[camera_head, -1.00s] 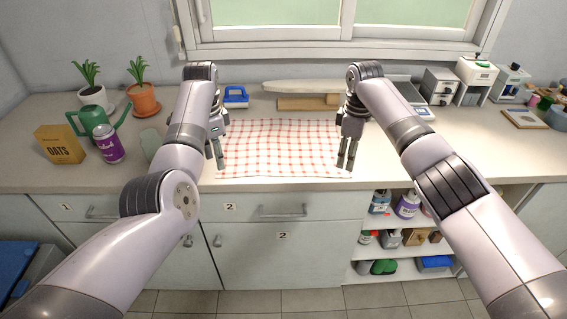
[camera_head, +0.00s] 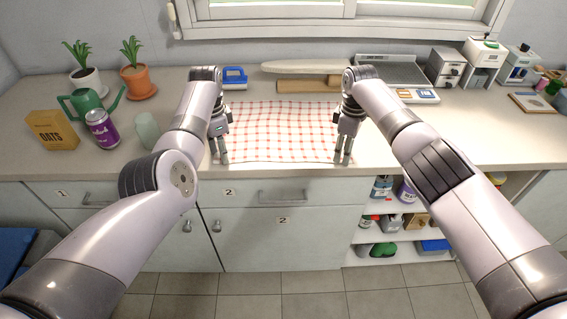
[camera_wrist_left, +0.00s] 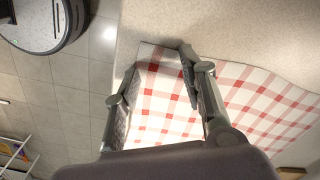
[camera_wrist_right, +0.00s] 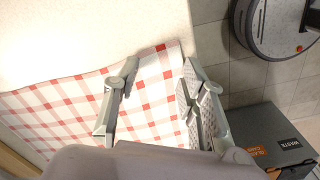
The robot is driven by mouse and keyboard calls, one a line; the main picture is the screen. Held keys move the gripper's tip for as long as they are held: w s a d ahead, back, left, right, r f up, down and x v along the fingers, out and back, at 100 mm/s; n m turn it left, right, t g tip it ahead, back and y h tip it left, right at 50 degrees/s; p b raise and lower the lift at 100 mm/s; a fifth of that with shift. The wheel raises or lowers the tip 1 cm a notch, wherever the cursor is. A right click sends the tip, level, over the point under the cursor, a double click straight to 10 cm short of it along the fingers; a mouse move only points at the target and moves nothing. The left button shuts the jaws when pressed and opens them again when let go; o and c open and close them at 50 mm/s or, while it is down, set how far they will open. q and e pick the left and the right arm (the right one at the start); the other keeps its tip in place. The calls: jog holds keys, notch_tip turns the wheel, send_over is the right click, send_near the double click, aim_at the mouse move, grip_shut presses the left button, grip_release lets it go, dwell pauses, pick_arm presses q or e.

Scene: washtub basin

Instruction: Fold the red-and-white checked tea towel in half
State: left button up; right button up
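The red-and-white checked tea towel (camera_head: 280,130) lies spread flat on the counter, its front edge near the counter's front edge. My left gripper (camera_head: 220,158) is at its front left corner, pointing down. In the left wrist view the left fingers (camera_wrist_left: 155,88) are apart, with towel cloth showing between and beyond them. My right gripper (camera_head: 343,158) is at the front right corner, also pointing down. In the right wrist view the right fingers (camera_wrist_right: 158,85) are apart over the towel corner. Whether the fingertips touch the cloth cannot be told.
A scale (camera_head: 395,78) stands at back right. A frosted cup (camera_head: 146,128), purple can (camera_head: 102,130) and oats box (camera_head: 52,131) stand left. The counter right of the towel is mostly clear.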

pick_arm(q)
jog(key=shift+s+r, duration=0.1)
pick_arm(e)
jog(key=shift+s, duration=0.1)
pick_arm(q)
jog(key=shift+f, duration=0.25)
pick_arm(e)
jog(key=shift+f, duration=0.2)
pick_arm(q)
jog(key=shift+c, duration=0.2)
pick_arm(e)
jog(key=shift+c, duration=0.2)
pick_arm(q)
jog(key=shift+c, duration=0.3)
pick_arm(e)
jog(key=shift+c, duration=0.3)
pick_arm(q)
jog(key=shift+c, duration=1.3)
pick_arm(e)
jog(key=shift+c, duration=1.3)
pick_arm(q)
jog(key=shift+f, duration=0.1)
grip_shut()
pick_arm(e)
jog(key=shift+d, duration=0.1)
grip_shut()
jog(key=shift+r, duration=0.1)
